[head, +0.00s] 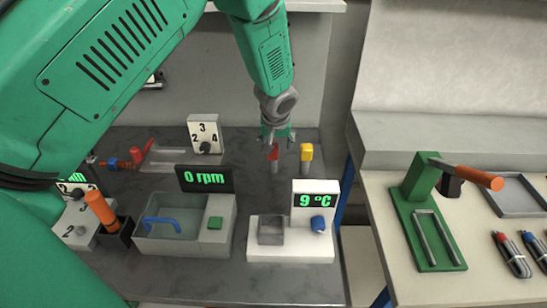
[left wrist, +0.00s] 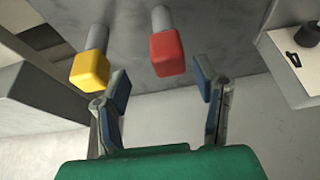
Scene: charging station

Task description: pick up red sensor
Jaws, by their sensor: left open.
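The red sensor (head: 273,153) stands on the dark table toward its back, with a red cap on a grey stem. In the head view my left gripper (head: 276,135) is right over it and partly hides it. In the left wrist view the red sensor (left wrist: 167,53) shows between and beyond the two open fingertips (left wrist: 162,88), nearer the right one. I see no contact between fingers and cap. A yellow sensor (head: 306,152) stands just to the right in the head view; it also shows in the left wrist view (left wrist: 91,68), outside the left finger. My right gripper is not in view.
A dial box (head: 206,135) stands behind left of the sensors. A unit reading 0 rpm (head: 180,225) and one reading 9 °C (head: 300,240) stand in front. A second table with a green press (head: 428,225) is at right, across a gap.

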